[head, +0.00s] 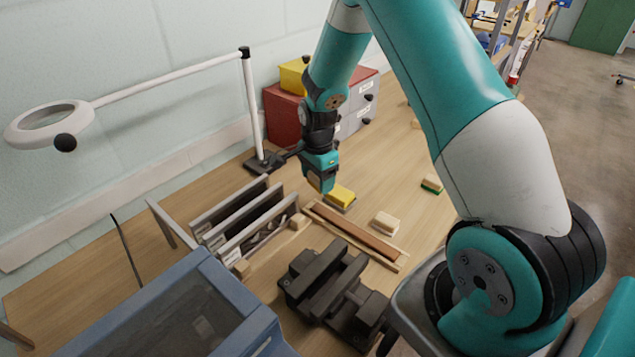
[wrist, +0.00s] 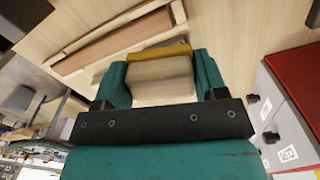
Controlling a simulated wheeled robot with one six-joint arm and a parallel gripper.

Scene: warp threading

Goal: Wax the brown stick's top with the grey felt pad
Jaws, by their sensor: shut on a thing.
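My gripper (head: 322,186) points down over the table and is shut on a pale block, the pad (wrist: 158,72), which sits between both teal fingers in the wrist view. Its underside is hidden, so I cannot see the felt's colour. A yellow block (head: 342,195) on a grey base lies just beside and below the fingertips; its yellow edge (wrist: 171,52) shows behind the pad in the wrist view. I cannot tell whether they touch. The brown stick (head: 356,233) lies flat between pale wooden strips, and also shows in the wrist view (wrist: 112,43).
A cream block (head: 385,222) and a green-bottomed block (head: 432,184) lie on the table (head: 395,180). A dark clamp-like fixture (head: 335,290) stands in front, upright grey panels (head: 240,215) to the left. Drawer boxes (head: 355,105) and a lamp post (head: 253,110) stand behind.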

